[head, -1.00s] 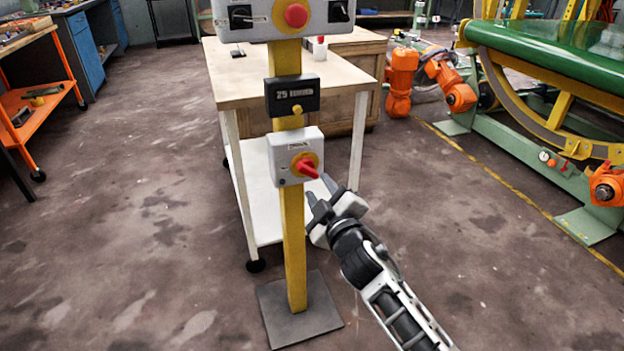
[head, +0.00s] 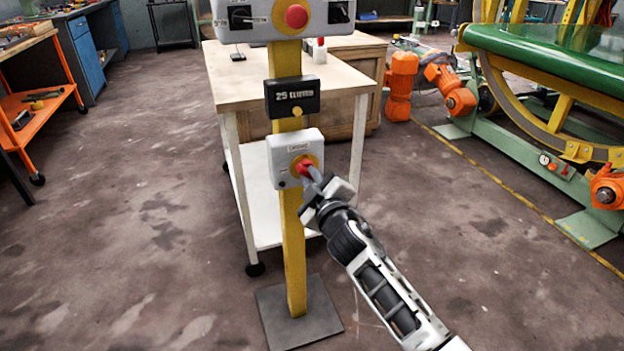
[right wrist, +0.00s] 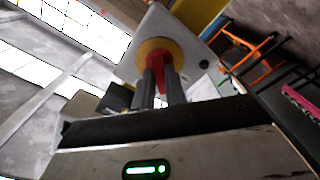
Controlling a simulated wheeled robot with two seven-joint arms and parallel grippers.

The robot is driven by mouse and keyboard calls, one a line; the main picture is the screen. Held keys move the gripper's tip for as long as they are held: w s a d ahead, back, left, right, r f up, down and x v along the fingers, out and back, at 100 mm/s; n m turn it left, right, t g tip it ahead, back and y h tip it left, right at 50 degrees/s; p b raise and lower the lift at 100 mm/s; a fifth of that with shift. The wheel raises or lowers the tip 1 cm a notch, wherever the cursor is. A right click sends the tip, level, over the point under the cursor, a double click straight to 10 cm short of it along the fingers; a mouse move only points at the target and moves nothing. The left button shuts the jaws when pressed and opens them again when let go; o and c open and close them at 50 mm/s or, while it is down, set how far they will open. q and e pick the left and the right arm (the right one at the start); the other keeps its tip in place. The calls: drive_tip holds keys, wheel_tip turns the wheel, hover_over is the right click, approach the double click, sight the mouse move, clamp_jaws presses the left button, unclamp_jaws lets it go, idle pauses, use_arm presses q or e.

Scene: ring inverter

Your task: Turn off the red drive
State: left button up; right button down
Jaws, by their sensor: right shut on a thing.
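The red drive switch is a red rotary handle (head: 304,169) on a yellow disc, on the front of a light grey box (head: 284,148) on the yellow post. My right gripper (head: 314,176) comes from the lower right and is shut on the red handle. In the right wrist view the two dark fingers (right wrist: 161,88) stand on either side of the red handle (right wrist: 157,62), in front of the yellow disc. The fingers partly hide the handle in both views. My left gripper is not in view.
Above the box are a dark display (head: 293,97) and a control panel with a red button (head: 297,16). Orange and green machinery (head: 560,120) is at right. The floor at left is clear.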

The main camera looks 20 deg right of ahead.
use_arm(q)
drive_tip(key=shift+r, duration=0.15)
use_arm(e)
drive_tip(key=shift+n, duration=0.3)
drive_tip(key=shift+f+n+p, duration=0.1)
drive_tip(key=shift+n+p, duration=0.55)
drive_tip(key=shift+n, duration=2.85)
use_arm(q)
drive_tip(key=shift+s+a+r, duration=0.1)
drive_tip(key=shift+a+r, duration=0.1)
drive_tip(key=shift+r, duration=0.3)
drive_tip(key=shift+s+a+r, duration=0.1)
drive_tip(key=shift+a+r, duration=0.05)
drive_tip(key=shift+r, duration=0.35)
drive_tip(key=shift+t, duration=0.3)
use_arm(e)
drive_tip(key=shift+n, duration=0.3)
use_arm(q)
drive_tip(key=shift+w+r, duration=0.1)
use_arm(e)
drive_tip(key=c, duration=1.4)
unclamp_jaws()
drive_tip(key=shift+c, duration=0.2)
